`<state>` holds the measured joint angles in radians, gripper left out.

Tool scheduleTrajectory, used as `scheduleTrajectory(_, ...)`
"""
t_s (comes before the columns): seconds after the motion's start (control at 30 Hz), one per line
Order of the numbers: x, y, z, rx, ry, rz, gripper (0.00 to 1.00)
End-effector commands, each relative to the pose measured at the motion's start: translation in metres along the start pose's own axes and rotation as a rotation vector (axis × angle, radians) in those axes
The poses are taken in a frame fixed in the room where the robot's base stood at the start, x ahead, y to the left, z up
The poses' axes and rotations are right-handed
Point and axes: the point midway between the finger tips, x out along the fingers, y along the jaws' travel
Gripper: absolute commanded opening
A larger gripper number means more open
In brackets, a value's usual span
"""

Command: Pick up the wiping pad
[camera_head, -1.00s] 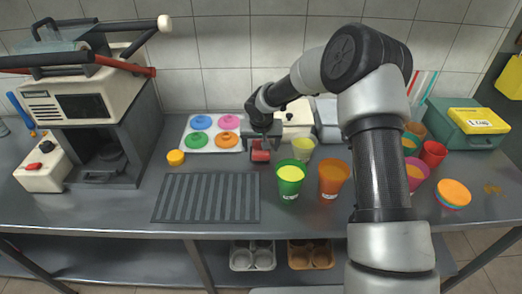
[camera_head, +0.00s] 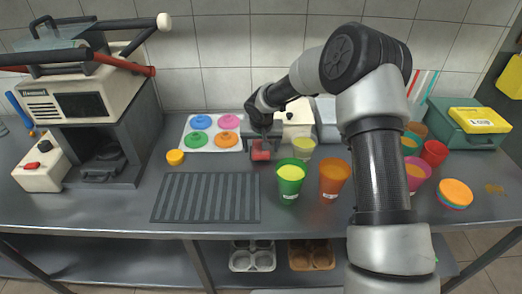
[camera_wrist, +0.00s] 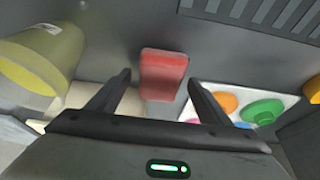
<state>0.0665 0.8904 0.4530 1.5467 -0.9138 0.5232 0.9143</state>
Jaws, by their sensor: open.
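A red rectangular pad (camera_wrist: 163,73), which looks like the wiping pad, lies on the grey counter. In the head view the red pad (camera_head: 261,155) shows small below my gripper, partly covered by it. My gripper (camera_wrist: 159,80) is open, with one finger on each side of the pad's near end in the wrist view. Nothing is held. I cannot tell how far the fingertips are above the counter.
A green cup (camera_head: 291,184), an orange cup (camera_head: 334,180) and a pale yellow cup (camera_head: 303,147) stand right of the pad. A white tray with coloured lids (camera_head: 187,140) lies behind left. A ribbed dark mat (camera_head: 205,198) lies in front left.

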Motion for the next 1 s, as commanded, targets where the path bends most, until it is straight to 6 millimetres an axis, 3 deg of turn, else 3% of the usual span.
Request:
scheduleTrajectory(0.07, 0.000, 0.000, 0.000, 0.000, 0.000, 0.000, 0.73)
scheduleTrajectory(0.4, 0.000, 0.000, 0.000, 0.000, 0.000, 0.000, 0.18)
scheduleTrajectory(0.77, -0.004, 0.000, -0.002, 0.001, -0.001, -0.001, 0.18)
scheduleTrajectory(0.9, -0.011, -0.004, -0.001, -0.004, 0.002, -0.001, 0.18)
scheduleTrajectory(1.0, -0.027, -0.005, -0.005, 0.001, 0.004, 0.000, 0.18)
